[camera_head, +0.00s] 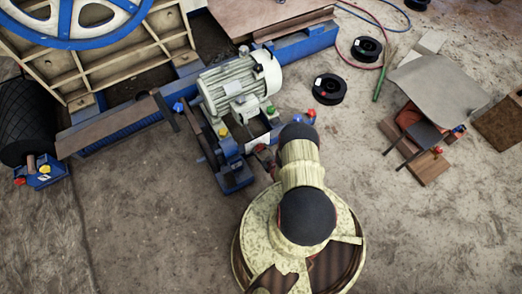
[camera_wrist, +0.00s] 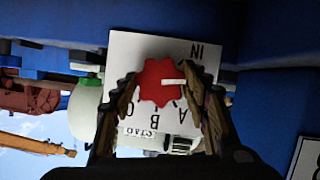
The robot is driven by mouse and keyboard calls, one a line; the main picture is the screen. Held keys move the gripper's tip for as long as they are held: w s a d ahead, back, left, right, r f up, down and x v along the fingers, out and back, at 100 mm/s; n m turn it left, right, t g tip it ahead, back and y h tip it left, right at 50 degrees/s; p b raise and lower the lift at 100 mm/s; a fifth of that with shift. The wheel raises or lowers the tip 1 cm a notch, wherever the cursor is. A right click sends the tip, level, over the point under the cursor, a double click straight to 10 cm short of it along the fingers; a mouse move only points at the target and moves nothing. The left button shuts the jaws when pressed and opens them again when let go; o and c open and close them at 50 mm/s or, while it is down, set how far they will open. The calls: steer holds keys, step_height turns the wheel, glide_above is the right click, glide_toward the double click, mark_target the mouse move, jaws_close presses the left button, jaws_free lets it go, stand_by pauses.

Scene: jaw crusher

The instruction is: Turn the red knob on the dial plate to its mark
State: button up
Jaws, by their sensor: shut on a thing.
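The red knob (camera_wrist: 158,80) is in the middle of the wrist view, with a lobed rim and a white pointer line toward the right of the picture. It sits on a white dial plate (camera_wrist: 125,47) with dark letters, partly hidden by the knob and the fingers. The letters appear turned over, and I cannot tell which one is the mark. My gripper (camera_wrist: 161,84) has one finger on each side of the knob and is shut on it. In the head view my arm hides most of the gripper and the knob.
Blue metal framing (camera_wrist: 270,95) surrounds the plate closely. In the head view a pale motor (camera_head: 240,88) stands on the blue machine just beyond my arm. The floor (camera_head: 150,220) at lower left is clear.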

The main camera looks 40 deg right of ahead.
steer(key=shift+a+n, duration=0.1)
steer(key=shift+n, duration=0.2)
steer(key=shift+n+h, duration=0.7)
steer(key=shift+n, duration=0.2)
steer(key=shift+f+n+h, duration=0.1)
steer(key=shift+n+h, duration=1)
steer(key=shift+n, duration=0.5)
steer(key=o, duration=1.1)
steer(key=shift+o, duration=0.3)
